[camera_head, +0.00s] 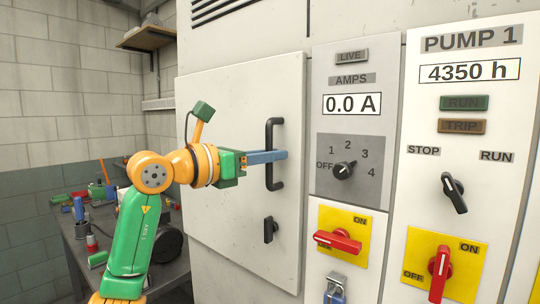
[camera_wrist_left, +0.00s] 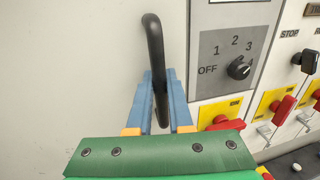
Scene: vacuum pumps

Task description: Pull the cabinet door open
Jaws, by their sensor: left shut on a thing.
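The cabinet door (camera_head: 235,115) is a pale grey-white panel at the middle left of the head view. It looks closed, with its right edge beside the switch panels. A black vertical bar handle (camera_head: 273,175) is fixed near that edge. My left gripper (camera_head: 284,155) has its blue fingers across the middle of the handle. In the left wrist view the fingers (camera_wrist_left: 161,88) lie on both sides of the black handle (camera_wrist_left: 153,40), shut on it. A small black latch knob (camera_head: 270,229) sits below the handle. My right gripper is not in view.
A panel with a rotary knob (camera_head: 344,170) and a red switch (camera_head: 338,241) stands right of the door. The PUMP 1 panel (camera_head: 470,120) is farther right. A cluttered workbench (camera_head: 75,245) stands at the left, behind my arm. A wall shelf (camera_head: 145,38) is above it.

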